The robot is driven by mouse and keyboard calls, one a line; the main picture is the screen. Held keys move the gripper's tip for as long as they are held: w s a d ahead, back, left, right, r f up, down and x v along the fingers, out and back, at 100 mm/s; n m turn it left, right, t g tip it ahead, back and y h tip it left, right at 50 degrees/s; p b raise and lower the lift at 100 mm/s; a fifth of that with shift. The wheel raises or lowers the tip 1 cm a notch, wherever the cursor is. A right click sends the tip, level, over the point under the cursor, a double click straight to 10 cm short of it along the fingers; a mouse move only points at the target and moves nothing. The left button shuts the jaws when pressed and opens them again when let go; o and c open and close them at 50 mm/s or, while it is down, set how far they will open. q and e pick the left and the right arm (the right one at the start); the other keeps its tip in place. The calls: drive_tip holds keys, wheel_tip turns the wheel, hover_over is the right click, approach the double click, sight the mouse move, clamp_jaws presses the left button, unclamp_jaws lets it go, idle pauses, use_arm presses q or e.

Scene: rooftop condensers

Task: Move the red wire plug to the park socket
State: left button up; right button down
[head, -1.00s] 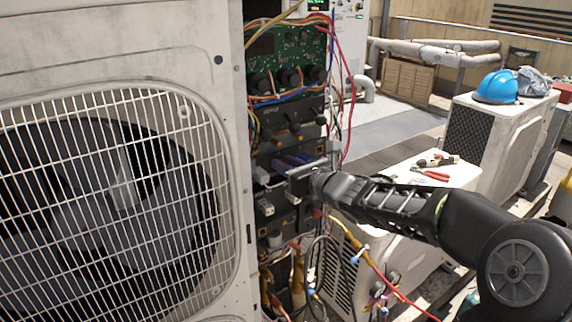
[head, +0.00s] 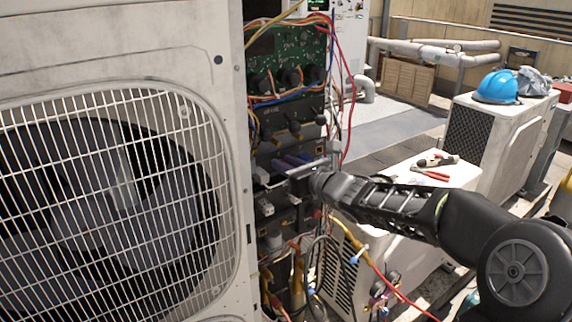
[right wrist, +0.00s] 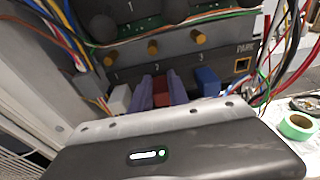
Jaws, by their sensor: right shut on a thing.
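The red wire plug (right wrist: 161,91) shows in the right wrist view between the two purple fingers of my right gripper (right wrist: 161,94). The gripper is shut on it, at the panel below the label 2. Whether the plug is seated in its socket is hidden by the fingers. The park socket (right wrist: 242,65) is a square opening with a brass-coloured rim, right of the row under the label PARK, and looks empty. In the head view my right gripper (head: 292,161) reaches into the open condenser cabinet; the red plug cannot be made out there. My left gripper is out of view.
A blue plug (right wrist: 207,80) sits right of the fingers, between them and the park socket. A white plug (right wrist: 120,99) sits to their left. Loose wires (right wrist: 284,50) hang on the right. The fan housing (head: 110,60) walls off the cabinet's left side.

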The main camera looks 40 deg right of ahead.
drive_tip(key=shift+s, duration=0.15)
idle(0.6)
drive_tip(key=s, duration=0.3)
drive_tip(key=shift+s+b, duration=0.3)
drive_tip(key=shift+s, duration=0.05)
idle(0.5)
idle(0.5)
drive_tip(key=s, duration=0.4)
drive_tip(key=shift+a, duration=0.1)
idle(0.3)
